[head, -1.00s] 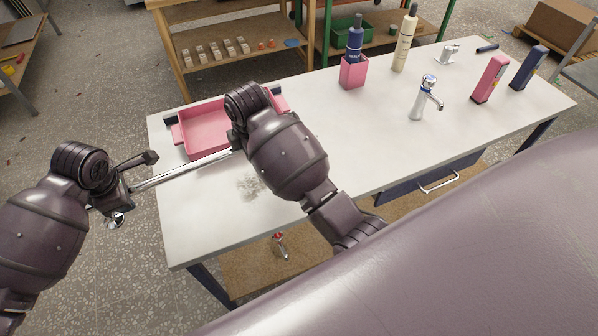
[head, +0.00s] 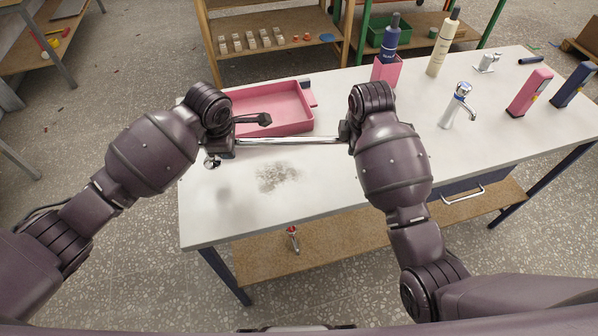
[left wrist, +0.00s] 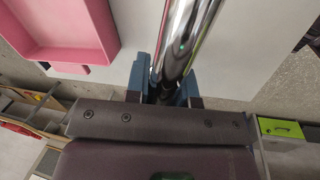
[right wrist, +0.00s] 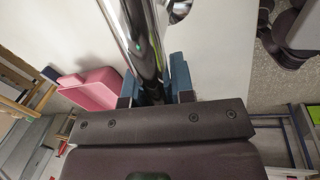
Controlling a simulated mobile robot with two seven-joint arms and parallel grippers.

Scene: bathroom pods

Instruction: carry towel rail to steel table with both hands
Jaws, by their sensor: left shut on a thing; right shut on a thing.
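The chrome towel rail (head: 290,140) spans level between my two grippers over the pale-topped table (head: 330,195). My left gripper (head: 232,140) is shut on its left end, where a round chrome end piece (head: 212,161) hangs. My right gripper (head: 347,133) is shut on its right end, largely hidden behind my arm. The left wrist view shows the rail (left wrist: 185,40) between blue finger pads; the right wrist view also shows the rail (right wrist: 140,45) between the pads. The height of the rail above the top is hard to tell.
A pink tray (head: 270,108) lies just behind the rail. A pink holder with a blue bottle (head: 389,45), a cream bottle (head: 443,45), a chrome tap (head: 456,105) and a pink box (head: 529,93) stand to the right. The front left tabletop is clear except for a grey speckled patch (head: 278,177).

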